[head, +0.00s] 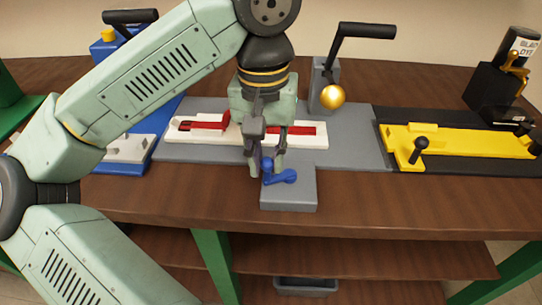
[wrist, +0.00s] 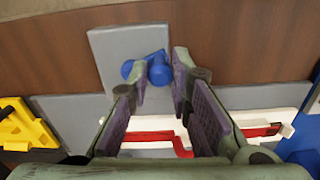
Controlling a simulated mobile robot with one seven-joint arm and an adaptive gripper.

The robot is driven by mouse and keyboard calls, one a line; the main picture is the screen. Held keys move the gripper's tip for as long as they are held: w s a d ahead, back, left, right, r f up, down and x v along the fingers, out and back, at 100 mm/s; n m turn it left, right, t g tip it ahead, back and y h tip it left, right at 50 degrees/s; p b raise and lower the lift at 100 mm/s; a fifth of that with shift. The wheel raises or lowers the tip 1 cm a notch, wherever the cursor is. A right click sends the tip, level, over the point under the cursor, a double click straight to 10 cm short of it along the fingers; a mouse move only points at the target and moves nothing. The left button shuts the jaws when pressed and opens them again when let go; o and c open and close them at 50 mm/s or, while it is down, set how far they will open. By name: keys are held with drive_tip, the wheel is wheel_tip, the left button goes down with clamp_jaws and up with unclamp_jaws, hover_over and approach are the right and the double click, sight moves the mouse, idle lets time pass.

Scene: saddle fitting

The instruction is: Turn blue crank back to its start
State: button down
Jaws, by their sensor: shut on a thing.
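The blue crank (head: 284,177) sits on a grey block (head: 298,198) at the front of the grey plate. Its arm lies sideways, with an upright knob at its left end in the head view. My gripper (head: 267,168) points down at the crank, its fingers on either side of the knob. The wrist view shows the blue crank (wrist: 150,68) at the fingertips of my gripper (wrist: 162,72). It is shut on the knob. One finger hides part of the crank arm there.
Behind the crank is a white rail (head: 310,136) with a red slot part (head: 300,129). A black lever with a gold ball (head: 332,96) stands behind it. A yellow fixture (head: 455,140) is at right, a blue one (head: 128,168) at left. The table's front edge is close.

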drive_tip(key=shift+w+a+m, duration=0.15)
drive_tip(key=shift+w+m, duration=0.3)
drive_tip(key=shift+m, duration=0.6)
drive_tip(key=shift+w+a+m, duration=0.1)
drive_tip(key=shift+w+m, duration=0.3)
drive_tip(key=shift+m, duration=0.65)
drive_tip(key=c, duration=1.4)
unclamp_jaws()
drive_tip(key=shift+c, duration=0.2)
drive_tip(key=shift+r, duration=0.1)
wheel_tip(320, 180, up, 12)
